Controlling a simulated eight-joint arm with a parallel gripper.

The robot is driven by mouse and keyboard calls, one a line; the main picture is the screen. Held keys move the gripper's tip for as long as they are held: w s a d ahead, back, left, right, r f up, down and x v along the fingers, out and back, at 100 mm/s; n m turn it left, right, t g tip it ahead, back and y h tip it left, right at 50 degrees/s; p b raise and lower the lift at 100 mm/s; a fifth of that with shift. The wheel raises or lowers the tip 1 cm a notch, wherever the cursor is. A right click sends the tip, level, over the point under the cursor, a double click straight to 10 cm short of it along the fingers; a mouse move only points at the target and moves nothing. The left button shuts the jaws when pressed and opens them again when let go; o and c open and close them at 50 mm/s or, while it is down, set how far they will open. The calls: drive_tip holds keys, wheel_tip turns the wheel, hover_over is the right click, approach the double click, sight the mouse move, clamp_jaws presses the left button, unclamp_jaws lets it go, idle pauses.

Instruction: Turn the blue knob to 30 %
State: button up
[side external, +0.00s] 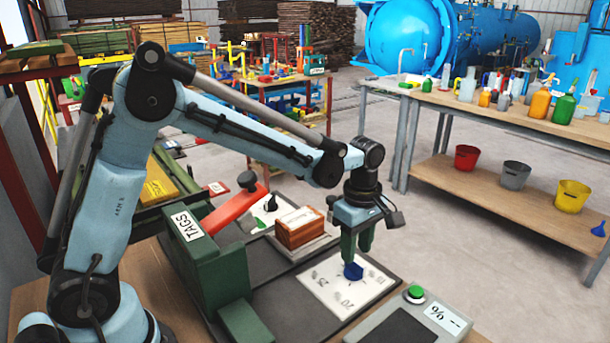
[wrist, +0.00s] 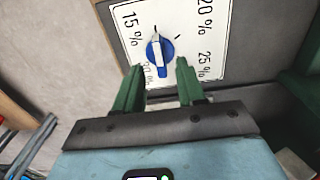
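The blue knob (side external: 353,271) sits on a white dial plate (side external: 318,281) on the bench. In the wrist view the knob (wrist: 167,47) has a white bar across it, running nearly up and down in the picture. Labels 15 %, 20 % and 25 % stand around it, and a fainter one, seemingly 30 %, is partly hidden below it. I cannot tell which end of the bar is the pointer. My gripper (side external: 356,250) points down just over the knob. In the wrist view its green fingers (wrist: 159,80) are apart, with the knob beyond the gap.
A green box marked TAGS (side external: 205,262) and a red lever (side external: 232,210) stand left of the dial. A box with a green button (side external: 415,291) and "% --" sign stands at front right.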

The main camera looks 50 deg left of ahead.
sight(355, 267)
drive_tip(key=shift+f, duration=1.5)
clamp_jaws()
